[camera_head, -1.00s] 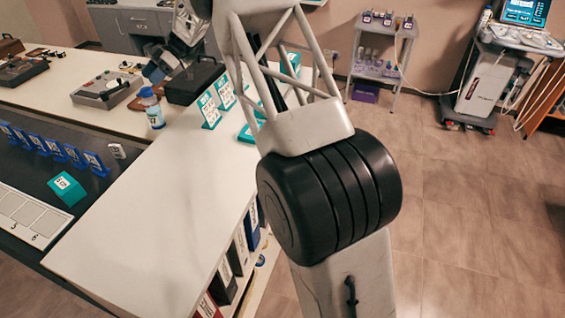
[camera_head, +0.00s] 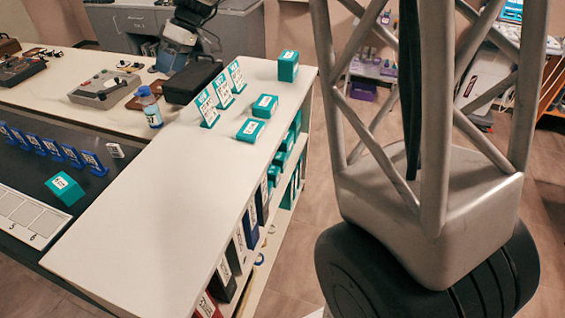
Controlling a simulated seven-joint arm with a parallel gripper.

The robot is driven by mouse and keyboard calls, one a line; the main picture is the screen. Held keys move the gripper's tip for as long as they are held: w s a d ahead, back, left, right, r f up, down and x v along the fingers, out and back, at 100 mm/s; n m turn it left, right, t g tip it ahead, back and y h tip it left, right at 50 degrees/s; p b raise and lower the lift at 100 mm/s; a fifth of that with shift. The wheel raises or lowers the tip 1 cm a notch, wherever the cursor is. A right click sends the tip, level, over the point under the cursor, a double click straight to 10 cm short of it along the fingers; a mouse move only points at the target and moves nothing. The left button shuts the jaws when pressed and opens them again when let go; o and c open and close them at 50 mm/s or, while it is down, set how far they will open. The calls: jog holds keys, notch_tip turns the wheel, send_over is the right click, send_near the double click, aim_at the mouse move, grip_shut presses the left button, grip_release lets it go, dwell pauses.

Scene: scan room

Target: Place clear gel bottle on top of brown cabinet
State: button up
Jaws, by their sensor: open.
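A small clear bottle with a blue cap and a label (camera_head: 151,108) stands upright on the white table, near the left edge of the white-topped shelf unit. It seems to be the gel bottle. I cannot make out a whole brown cabinet. My arm's lattice link and black joint fill the right side, close to the camera. My gripper is out of view.
A grey device (camera_head: 108,88) stands on the white table. Open floor shows between shelf and arm.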

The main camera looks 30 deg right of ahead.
jog(key=s+d+f+m+t+h, duration=0.1)
jog(key=s+d+m+h, duration=0.1)
jog(key=s, duration=1.1)
jog(key=s+d+f+m+t+h, duration=0.1)
jog(key=s+d+m, duration=0.4)
jog(key=s, duration=0.9)
jog(key=s+d+f+m+t+h, duration=0.2)
jog(key=s+d+m+h, duration=0.2)
jog(key=s, duration=1)
jog(key=shift+s+d+m, duration=0.15)
jog(key=shift+s+m, duration=0.05)
jog(key=shift+m, duration=0.2)
